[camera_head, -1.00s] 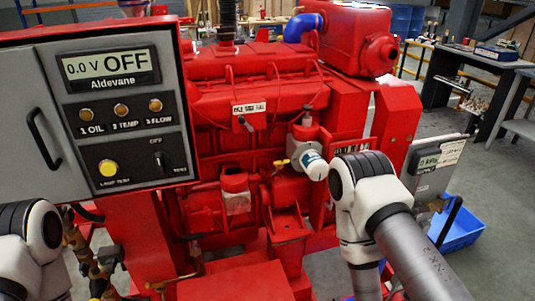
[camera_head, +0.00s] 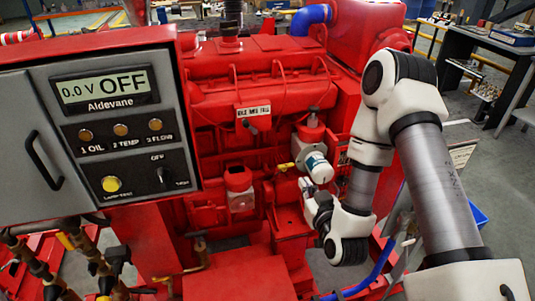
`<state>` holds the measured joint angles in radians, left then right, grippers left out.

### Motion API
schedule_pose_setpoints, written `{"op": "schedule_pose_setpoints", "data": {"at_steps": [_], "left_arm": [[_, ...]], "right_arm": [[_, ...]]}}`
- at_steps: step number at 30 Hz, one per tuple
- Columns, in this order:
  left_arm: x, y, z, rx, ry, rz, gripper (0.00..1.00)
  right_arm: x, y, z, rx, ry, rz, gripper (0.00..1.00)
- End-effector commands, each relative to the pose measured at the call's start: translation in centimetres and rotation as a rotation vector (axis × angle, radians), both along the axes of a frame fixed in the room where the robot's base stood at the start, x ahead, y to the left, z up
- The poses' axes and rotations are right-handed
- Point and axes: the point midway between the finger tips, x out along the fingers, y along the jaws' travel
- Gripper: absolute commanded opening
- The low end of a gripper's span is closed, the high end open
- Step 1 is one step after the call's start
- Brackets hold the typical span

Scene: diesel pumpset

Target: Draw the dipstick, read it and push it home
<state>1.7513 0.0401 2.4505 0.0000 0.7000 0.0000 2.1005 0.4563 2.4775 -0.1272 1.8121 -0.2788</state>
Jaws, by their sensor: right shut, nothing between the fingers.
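The red diesel engine (camera_head: 265,90) fills the middle of the view. A small yellow piece (camera_head: 284,166) sticks out on its side, left of a white cylinder with a teal band (camera_head: 315,166). It may be the dipstick handle, but it is too small to tell. My right arm comes in from the right and its wrist bends down in front of the engine. My right gripper (camera_head: 306,187) is small and partly hidden, just below the white cylinder. It is shut and empty. My left gripper is out of view.
A grey control panel (camera_head: 105,125) reading "0.0 V OFF" stands close at left. A white label plate (camera_head: 253,111) is on the engine. A red-capped clear bowl (camera_head: 240,190) sits lower left of the white cylinder. Brown pipes (camera_head: 38,270) are at lower left. A dark workbench (camera_head: 490,55) stands behind right.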

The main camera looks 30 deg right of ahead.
Motion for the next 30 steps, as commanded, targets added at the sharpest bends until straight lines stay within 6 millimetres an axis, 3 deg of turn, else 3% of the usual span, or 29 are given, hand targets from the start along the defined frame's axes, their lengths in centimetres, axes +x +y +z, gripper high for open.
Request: {"op": "schedule_pose_setpoints", "data": {"at_steps": [5,15,18,26,30], "left_arm": [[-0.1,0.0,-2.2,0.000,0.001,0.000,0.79],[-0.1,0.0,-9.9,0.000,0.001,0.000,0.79],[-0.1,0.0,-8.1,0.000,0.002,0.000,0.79],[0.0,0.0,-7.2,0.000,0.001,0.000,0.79],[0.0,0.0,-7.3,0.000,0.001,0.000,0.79]], "right_arm": [[0.7,-0.1,-0.4,-0.003,-0.011,-0.003,0.00],[2.6,-0.5,-1.2,0.001,-0.013,0.001,0.00],[4.6,-1.0,-0.2,-0.003,-0.005,0.002,0.00],[10.1,-2.3,-1.0,-0.003,-0.005,0.002,0.00],[11.4,-2.6,-3.3,-0.003,-0.002,0.003,0.00]]}}
